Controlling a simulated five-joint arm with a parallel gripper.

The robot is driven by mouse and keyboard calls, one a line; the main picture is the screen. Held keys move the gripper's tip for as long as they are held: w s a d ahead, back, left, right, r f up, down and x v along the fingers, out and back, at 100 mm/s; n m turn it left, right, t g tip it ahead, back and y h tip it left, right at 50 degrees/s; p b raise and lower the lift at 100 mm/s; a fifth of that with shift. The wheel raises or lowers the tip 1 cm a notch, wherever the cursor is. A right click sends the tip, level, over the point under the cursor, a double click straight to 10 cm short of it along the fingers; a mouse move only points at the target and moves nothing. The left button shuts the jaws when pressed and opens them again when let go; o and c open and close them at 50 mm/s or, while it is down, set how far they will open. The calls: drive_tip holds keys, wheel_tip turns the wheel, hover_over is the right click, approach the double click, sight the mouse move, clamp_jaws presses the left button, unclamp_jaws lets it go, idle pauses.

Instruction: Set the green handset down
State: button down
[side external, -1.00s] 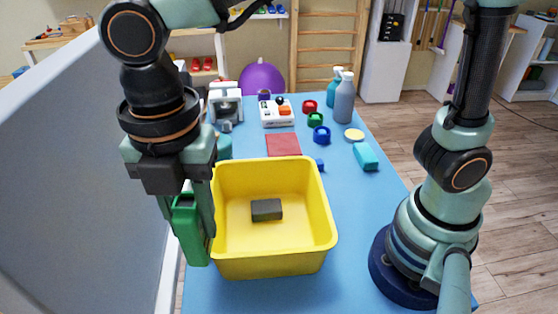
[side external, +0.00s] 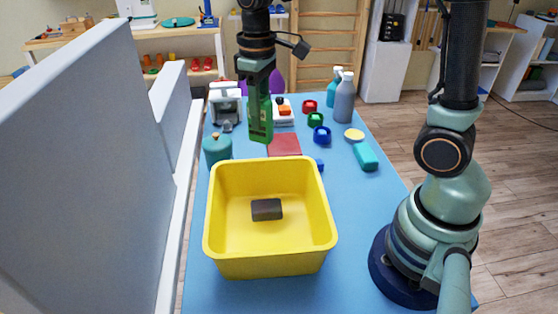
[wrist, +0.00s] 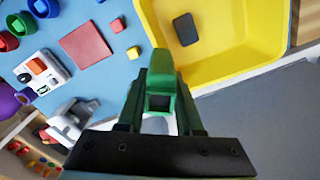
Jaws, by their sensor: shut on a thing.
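My gripper (side external: 259,136) is shut on the green handset (side external: 263,112) and holds it upright, pointing down. It hangs beyond the far rim of the yellow bin, in front of the red square and the white device in the side view. The height of its lower end over the table is hard to tell.
The yellow bin (side external: 225,240) holds a dark block (side external: 266,210). Behind it lie a red square (side external: 286,146), a white device (side external: 284,120), a teal pot (side external: 217,151), coloured rings (side external: 321,135), a teal block (side external: 365,156) and spray bottles (side external: 344,100).

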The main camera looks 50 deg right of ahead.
drive_tip(key=w+d+r+n, duration=0.25)
drive_tip(key=w+d, duration=0.35)
drive_tip(key=w, duration=0.3)
drive_tip(key=w+d+r+n, duration=0.1)
drive_tip(key=w+d+n, duration=0.2)
drive_tip(key=w+d, duration=0.5)
drive_tip(key=shift+n, duration=0.25)
drive_tip(key=f, duration=0.6)
drive_tip(key=w+f, duration=0.1)
drive_tip(key=f, duration=0.6)
drive_tip(key=a+f, duration=0.1)
drive_tip(key=f, duration=0.5)
drive_tip(key=shift+w+f, duration=0.25)
drive_tip(key=shift+f, duration=0.1)
drive_tip(key=shift+f, duration=0.15)
drive_tip(key=c, duration=0.6)
unclamp_jaws()
drive_tip(key=shift+o, duration=0.2)
